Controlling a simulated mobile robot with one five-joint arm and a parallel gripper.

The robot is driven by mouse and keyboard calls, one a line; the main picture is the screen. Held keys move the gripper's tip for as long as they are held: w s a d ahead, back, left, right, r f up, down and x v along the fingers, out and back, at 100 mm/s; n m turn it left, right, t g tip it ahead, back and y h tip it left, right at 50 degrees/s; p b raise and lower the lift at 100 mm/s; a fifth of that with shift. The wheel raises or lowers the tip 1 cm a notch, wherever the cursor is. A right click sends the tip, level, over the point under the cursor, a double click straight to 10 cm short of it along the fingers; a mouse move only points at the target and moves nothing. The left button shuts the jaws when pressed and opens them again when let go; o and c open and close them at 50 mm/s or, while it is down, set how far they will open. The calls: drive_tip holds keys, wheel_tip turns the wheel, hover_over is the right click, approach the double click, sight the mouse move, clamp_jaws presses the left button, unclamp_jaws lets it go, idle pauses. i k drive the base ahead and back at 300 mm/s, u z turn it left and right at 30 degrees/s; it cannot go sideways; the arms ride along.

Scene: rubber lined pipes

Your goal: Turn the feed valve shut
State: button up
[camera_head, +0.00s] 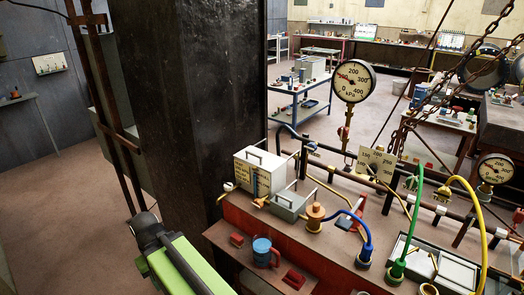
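No part in view is readably marked as the feed valve, so I cannot tell which it is. A brass fitting with a round top (315,215) stands on the red bench, left of a blue hose. A small red handle (518,215) is at the far right by the pipes. A green and black arm link (180,265), which looks like mine, enters at the lower left, left of the bench. No gripper fingers show.
A thick dark pillar (190,90) stands behind the arm link. Pressure gauges (353,80) rise over the black pipes. Blue, green (410,225) and yellow hoses arch at the right, with chains hanging above. Open floor lies at left.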

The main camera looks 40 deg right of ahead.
sight(312, 146)
drive_tip(key=u, duration=0.7)
drive_tip(key=k, duration=1.8)
drive_tip(key=z, duration=0.45)
drive_tip(key=i, duration=1.65)
